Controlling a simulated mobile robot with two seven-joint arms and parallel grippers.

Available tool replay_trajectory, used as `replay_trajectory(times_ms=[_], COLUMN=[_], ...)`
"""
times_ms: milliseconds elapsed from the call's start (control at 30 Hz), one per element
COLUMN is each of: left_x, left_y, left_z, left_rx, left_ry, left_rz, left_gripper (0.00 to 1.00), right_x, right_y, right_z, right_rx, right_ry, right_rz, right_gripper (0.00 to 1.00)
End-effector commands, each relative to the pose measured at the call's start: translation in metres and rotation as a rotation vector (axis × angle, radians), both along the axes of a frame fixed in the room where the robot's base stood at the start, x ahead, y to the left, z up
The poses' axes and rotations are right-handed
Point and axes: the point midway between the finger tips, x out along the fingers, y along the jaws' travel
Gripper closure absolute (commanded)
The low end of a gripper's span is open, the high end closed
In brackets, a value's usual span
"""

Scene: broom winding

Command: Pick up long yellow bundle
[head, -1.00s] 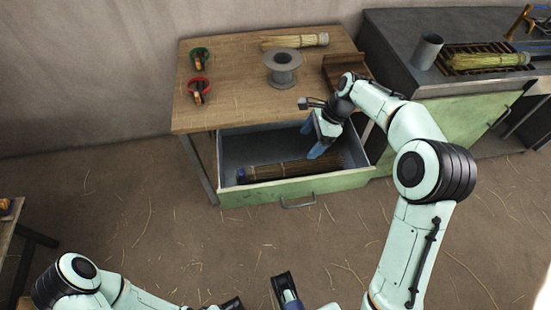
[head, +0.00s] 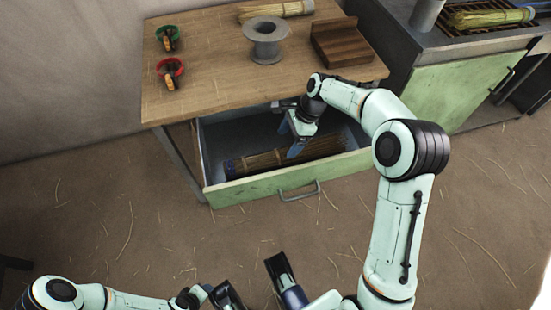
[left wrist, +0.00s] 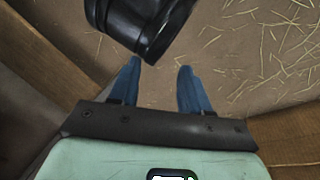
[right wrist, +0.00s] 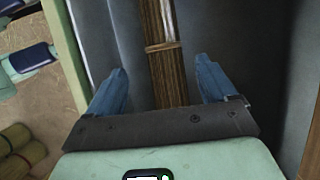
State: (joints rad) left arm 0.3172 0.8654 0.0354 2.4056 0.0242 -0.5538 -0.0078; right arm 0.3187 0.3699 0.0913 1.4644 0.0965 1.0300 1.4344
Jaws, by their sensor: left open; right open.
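A long yellow-brown bundle (head: 262,161) lies lengthwise in the open drawer (head: 255,188), with dark bands at its left end. My right gripper (head: 292,139) is open and reaches down into the drawer over the bundle. In the right wrist view the bundle (right wrist: 163,60) runs between the two open blue fingers (right wrist: 163,80), with gaps on both sides. Whether the fingers are level with it I cannot tell. My left gripper (left wrist: 158,68) is open and empty in the left wrist view, with a black part just in front of it.
The wooden table (head: 215,75) above the drawer carries a grey spool (head: 267,50), a green-handled tool (head: 168,38), a red-handled tool (head: 170,72), a brown wooden block (head: 345,45) and another bundle (head: 275,10). A metal counter at the right holds a bundle (head: 490,17).

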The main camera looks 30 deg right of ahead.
Motion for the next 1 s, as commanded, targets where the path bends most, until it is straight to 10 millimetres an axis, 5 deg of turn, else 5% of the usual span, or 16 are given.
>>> replay_trajectory(times_ms=[600,933,1000], left_x=[0.034,0.023,0.023], left_y=[0.019,0.020,0.019], left_z=[-0.027,-0.034,-0.034], left_rx=[0.046,0.043,0.043], left_ry=[-0.087,-0.050,-0.050], left_rz=[0.037,0.037,0.037], left_gripper=[0.53,0.53,0.53], right_x=[0.010,0.011,0.011], right_y=[0.025,0.030,0.030], right_z=[-0.067,-0.078,-0.078], right_rx=[0.002,0.000,0.000], right_ry=[0.004,0.000,0.000], right_rz=[0.001,-0.001,-0.001], right_gripper=[0.15,0.15,0.34])
